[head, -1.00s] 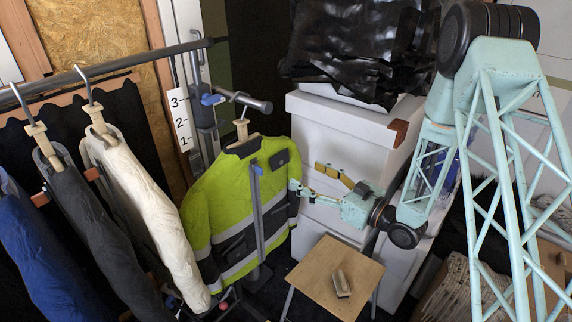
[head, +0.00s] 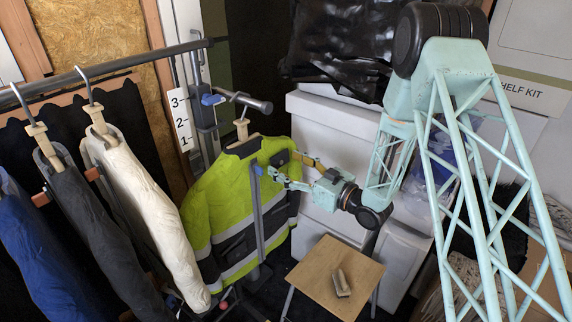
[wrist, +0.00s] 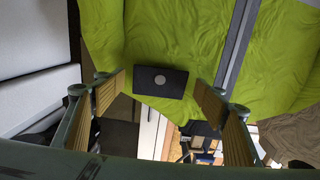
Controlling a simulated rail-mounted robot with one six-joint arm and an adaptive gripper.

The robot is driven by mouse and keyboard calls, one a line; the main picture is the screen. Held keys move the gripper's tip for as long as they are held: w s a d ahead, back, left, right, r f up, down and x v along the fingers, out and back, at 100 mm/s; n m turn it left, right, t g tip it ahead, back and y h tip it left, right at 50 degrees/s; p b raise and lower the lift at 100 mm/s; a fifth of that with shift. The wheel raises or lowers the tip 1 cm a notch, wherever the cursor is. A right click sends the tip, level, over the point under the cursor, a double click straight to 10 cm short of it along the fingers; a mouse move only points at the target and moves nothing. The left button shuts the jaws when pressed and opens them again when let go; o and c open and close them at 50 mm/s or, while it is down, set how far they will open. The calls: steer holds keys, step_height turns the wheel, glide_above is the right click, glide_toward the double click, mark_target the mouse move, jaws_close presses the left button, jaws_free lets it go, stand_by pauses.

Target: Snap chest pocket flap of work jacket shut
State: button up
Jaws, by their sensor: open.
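The work jacket (head: 222,205) is bright yellow-green with grey bands and dark panels. It hangs on a wooden hanger from a stand. Its dark chest pocket flap (head: 280,159) is on the picture-right side of the front. In the wrist view the flap (wrist: 148,83) is a dark rectangle with a round grey snap (wrist: 180,89) on it. I cannot tell whether the snap is fastened. My gripper (head: 291,169) is open and empty in front of the chest. In the wrist view its wood-padded fingers (wrist: 160,97) stand apart, one either side of the flap, with no clear contact.
A small wooden table (head: 318,280) with a brush (head: 341,283) stands below my arm. White boxes (head: 335,130) are behind, to the right. Other garments (head: 150,205) hang from a rail at left.

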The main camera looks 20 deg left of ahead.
steer(key=shift+a, duration=0.1)
steer(key=shift+c, duration=0.7)
steer(key=c, duration=0.7)
steer(key=shift+c, duration=0.2)
steer(key=shift+w+a+f+b, duration=0.1)
steer(key=shift+f+b, duration=0.1)
steer(key=shift+b, duration=0.75)
steer(key=shift+y+b, duration=0.5)
steer(key=shift+b, duration=0.2)
steer(key=shift+r+p, duration=0.25)
steer(key=shift+p, duration=0.4)
steer(key=shift+h+p, duration=0.5)
steer(key=shift+p, duration=0.55)
